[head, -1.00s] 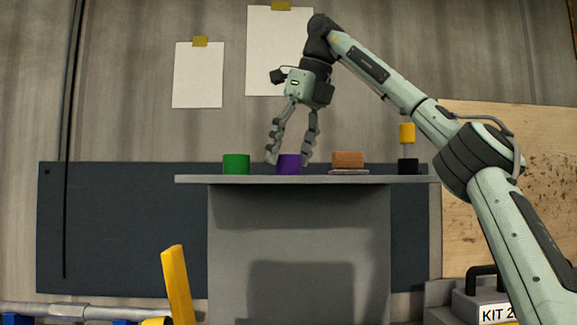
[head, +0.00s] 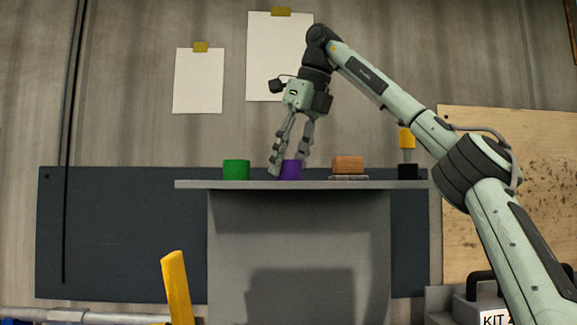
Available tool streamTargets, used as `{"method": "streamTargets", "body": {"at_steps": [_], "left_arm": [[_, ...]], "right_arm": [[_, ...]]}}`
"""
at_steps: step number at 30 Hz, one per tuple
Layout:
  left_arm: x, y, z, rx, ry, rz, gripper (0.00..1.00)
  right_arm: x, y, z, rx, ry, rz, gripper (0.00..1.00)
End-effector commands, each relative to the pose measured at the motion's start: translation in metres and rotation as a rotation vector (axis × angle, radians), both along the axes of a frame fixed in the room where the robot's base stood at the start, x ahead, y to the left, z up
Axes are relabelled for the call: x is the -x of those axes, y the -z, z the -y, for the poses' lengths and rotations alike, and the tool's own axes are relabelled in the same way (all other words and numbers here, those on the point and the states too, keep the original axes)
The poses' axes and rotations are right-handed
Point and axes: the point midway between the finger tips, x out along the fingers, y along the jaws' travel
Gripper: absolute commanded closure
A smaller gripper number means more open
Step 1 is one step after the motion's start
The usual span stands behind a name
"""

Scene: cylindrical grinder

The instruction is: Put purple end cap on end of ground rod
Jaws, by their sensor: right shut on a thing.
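The purple end cap (head: 291,170) stands on the grey shelf (head: 230,185), between the fingers of my right gripper (head: 288,168). The gripper points down from above and is shut on the cap, one finger at its left side and the other at its upper right. The cap appears to rest on the shelf still. A grey metal rod (head: 48,314) lies across the bottom left corner, cut off by the frame edge. I cannot tell whether it is the ground rod. My left gripper is out of view.
A yellow upright part (head: 176,288) rises at the lower left. A labelled kit case (head: 492,317) sits at lower right.

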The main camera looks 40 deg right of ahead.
Motion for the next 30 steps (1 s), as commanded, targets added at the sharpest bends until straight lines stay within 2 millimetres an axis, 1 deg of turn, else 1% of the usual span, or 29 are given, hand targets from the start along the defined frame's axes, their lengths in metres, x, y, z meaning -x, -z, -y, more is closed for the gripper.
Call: {"method": "streamTargets", "body": {"at_steps": [5,10,12,21,24,27,30], "left_arm": [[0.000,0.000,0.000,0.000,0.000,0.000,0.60],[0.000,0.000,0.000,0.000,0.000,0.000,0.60],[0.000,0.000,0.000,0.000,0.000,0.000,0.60],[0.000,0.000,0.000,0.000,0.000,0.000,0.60],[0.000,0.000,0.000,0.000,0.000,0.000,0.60],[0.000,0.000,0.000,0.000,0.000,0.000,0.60],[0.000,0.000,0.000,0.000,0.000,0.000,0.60]], "right_arm": [[0.000,-0.010,0.000,0.000,0.002,0.001,0.77],[0.000,-0.031,-0.001,0.001,0.003,0.000,0.77],[0.001,-0.043,-0.001,0.002,0.004,0.004,0.77],[-0.007,-0.079,-0.065,0.006,0.001,0.002,0.77],[-0.009,-0.090,-0.083,0.005,0.004,0.000,0.77],[-0.010,-0.098,-0.096,0.004,0.005,0.002,0.77],[-0.011,-0.099,-0.101,0.001,0.004,-0.006,0.77]]}}
